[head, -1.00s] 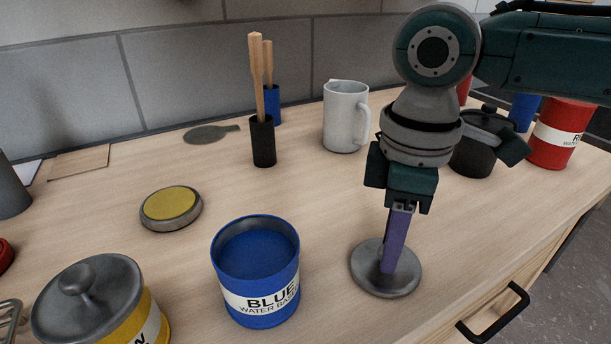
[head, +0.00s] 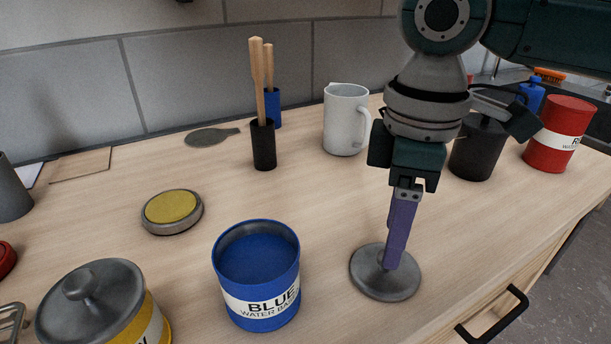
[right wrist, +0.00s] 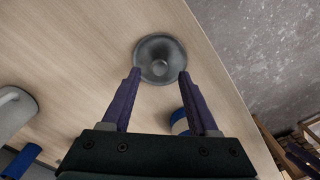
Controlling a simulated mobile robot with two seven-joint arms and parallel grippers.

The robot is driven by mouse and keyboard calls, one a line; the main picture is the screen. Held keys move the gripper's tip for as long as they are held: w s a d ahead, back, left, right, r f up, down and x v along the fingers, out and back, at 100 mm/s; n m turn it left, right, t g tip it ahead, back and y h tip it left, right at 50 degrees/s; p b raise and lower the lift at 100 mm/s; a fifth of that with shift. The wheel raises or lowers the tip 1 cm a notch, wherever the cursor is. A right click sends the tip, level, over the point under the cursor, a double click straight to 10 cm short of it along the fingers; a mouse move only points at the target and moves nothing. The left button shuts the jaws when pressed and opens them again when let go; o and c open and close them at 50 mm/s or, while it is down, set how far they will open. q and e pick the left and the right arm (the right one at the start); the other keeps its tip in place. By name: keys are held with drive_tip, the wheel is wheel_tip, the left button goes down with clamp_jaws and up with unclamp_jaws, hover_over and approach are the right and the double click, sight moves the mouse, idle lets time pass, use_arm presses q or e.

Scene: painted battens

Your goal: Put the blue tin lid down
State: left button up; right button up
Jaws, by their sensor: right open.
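The grey metal lid (head: 376,285) lies flat on the wooden worktop, to the right of the open blue tin (head: 262,318), which shows blue paint inside. My right gripper (head: 390,264) points down over the lid with its purple fingers at the knob's place. In the right wrist view the lid (right wrist: 160,48) shows its round knob between the two spread fingertips (right wrist: 160,73), and the jaws are open and empty. The blue tin (right wrist: 178,122) shows partly behind the fingers there.
A lidded yellow tin (head: 150,325) stands front left, with a yellow-topped disc (head: 172,208) behind it. A white jug (head: 345,120), black pot (head: 478,150) and red tin (head: 560,135) stand behind. The counter edge and black drawer handle (head: 495,318) are close right of the lid.

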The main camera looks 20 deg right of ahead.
wheel_tip(320, 180, up, 9)
drive_tip(key=p, duration=0.1)
drive_tip(key=s+a+f, duration=0.1)
drive_tip(key=a+f, duration=0.1)
drive_tip(key=a, duration=0.1)
drive_tip(key=s+a+f+y, duration=0.1)
drive_tip(key=s+a+f, duration=0.1)
drive_tip(key=s+a+f+t+y, duration=0.1)
drive_tip(key=a+f, duration=0.1)
drive_tip(key=a, duration=0.1)
drive_tip(key=shift+s+a+f, duration=0.35)
drive_tip(key=shift+f, duration=0.05)
drive_tip(key=s, duration=0.1)
drive_tip(key=s+a+f+m+t, duration=0.1)
drive_tip(key=s+a+f+m+y, duration=0.1)
drive_tip(key=shift+s+a+t, duration=0.1)
drive_tip(key=shift+s+t, duration=0.15)
drive_tip(key=shift+t, duration=0.05)
drive_tip(key=s+d+f+m+t+h, duration=0.1)
drive_tip(key=s+d+m+h, duration=0.1)
drive_tip(key=s+d+m, duration=0.4)
drive_tip(key=shift+s+d+f+h, duration=0.4)
drive_tip(key=shift+s+d, duration=0.5)
